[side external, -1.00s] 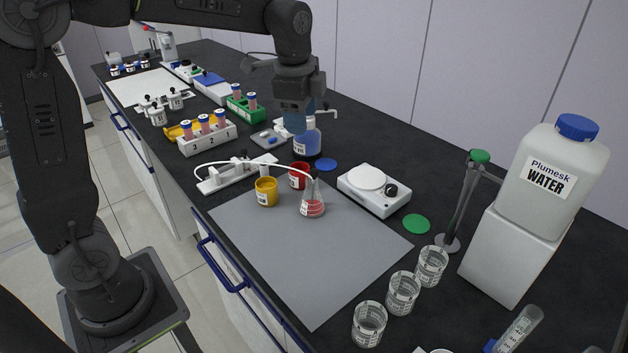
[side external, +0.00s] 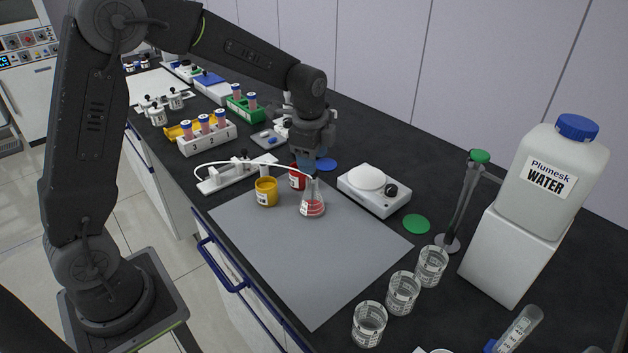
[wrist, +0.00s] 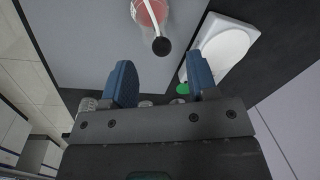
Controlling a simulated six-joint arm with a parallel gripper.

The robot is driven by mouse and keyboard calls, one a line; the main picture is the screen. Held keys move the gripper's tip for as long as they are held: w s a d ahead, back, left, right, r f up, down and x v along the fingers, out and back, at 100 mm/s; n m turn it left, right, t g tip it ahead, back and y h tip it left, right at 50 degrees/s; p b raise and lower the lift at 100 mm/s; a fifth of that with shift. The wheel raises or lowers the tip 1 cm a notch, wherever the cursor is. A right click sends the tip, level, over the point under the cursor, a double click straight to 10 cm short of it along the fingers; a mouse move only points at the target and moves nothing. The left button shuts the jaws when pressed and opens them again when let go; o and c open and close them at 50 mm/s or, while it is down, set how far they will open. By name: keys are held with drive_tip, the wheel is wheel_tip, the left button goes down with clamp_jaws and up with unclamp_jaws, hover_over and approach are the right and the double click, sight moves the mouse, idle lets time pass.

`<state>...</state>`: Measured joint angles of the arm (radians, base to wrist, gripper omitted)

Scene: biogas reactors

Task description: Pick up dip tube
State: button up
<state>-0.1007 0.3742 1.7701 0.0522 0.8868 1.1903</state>
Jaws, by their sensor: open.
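A thin white tube, which appears to be the dip tube (side external: 212,164), arcs from the white stand (side external: 211,184) to the mouth of a conical flask (side external: 313,208) holding red liquid. The flask stands on the grey mat. The wrist view shows the flask (wrist: 152,12) at the top, with a white tube and a round black piece (wrist: 161,46) in front of it. My gripper (side external: 312,163) is above and behind the flask mouth, pointing down. In the wrist view its blue fingers (wrist: 162,76) are apart, with nothing between them.
A yellow cup (side external: 266,192) and a red cup (side external: 297,177) stand close beside the flask. A white scale-like device (side external: 374,191) is to the right. Several glass beakers (side external: 403,293) stand at the front. The grey mat (side external: 300,270) is clear in front.

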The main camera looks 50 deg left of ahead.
drive_tip(key=f, duration=0.3)
drive_tip(key=shift+w+a+f, duration=0.1)
drive_tip(key=shift+w+f, duration=0.05)
drive_tip(key=shift+w, duration=0.1)
clamp_jaws()
idle(0.4)
